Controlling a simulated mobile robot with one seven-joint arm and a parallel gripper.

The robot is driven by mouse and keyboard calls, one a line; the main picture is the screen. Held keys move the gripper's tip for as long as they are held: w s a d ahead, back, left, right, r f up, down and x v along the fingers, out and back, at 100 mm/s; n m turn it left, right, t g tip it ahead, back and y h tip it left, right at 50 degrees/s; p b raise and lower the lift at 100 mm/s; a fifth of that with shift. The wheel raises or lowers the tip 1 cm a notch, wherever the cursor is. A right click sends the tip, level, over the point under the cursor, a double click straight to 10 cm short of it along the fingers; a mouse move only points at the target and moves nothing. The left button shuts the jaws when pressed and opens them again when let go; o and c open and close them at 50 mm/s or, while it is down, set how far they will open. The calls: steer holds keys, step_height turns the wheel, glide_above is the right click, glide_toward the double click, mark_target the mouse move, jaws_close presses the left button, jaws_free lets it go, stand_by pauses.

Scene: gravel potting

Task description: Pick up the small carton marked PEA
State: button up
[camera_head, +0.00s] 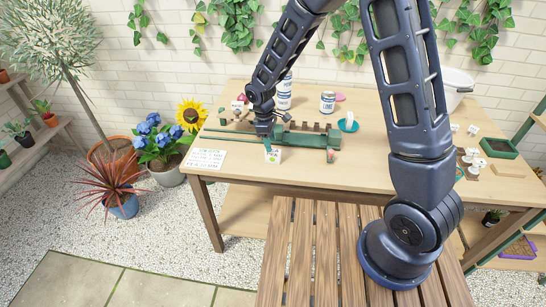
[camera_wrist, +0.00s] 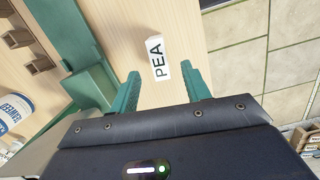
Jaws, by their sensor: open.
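The small carton marked PEA (camera_head: 272,155) is white with a green mark and stands near the front edge of the table, in front of a green rack. In the wrist view the carton (camera_wrist: 158,57) shows black PEA lettering and lies just beyond my fingertips, between their lines. My gripper (camera_wrist: 162,83) has two green fingers, spread apart with nothing between them. In the head view my gripper (camera_head: 265,130) is just behind and above the carton, partly hidden by my arm.
The green rack (camera_head: 305,138) lies close beside the carton. The table's front edge is close to the carton. Bare wood (camera_head: 355,175) lies to its right.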

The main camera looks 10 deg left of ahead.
mark_target(273, 150)
steer(key=shift+d+f, duration=0.25)
steer(key=shift+f, duration=1)
steer(key=shift+d+f, duration=0.2)
steer(key=shift+f, duration=1.05)
steer(key=shift+d+f, duration=0.25)
steer(key=shift+f, duration=1)
jaws_close()
steer(key=shift+r, duration=0.1)
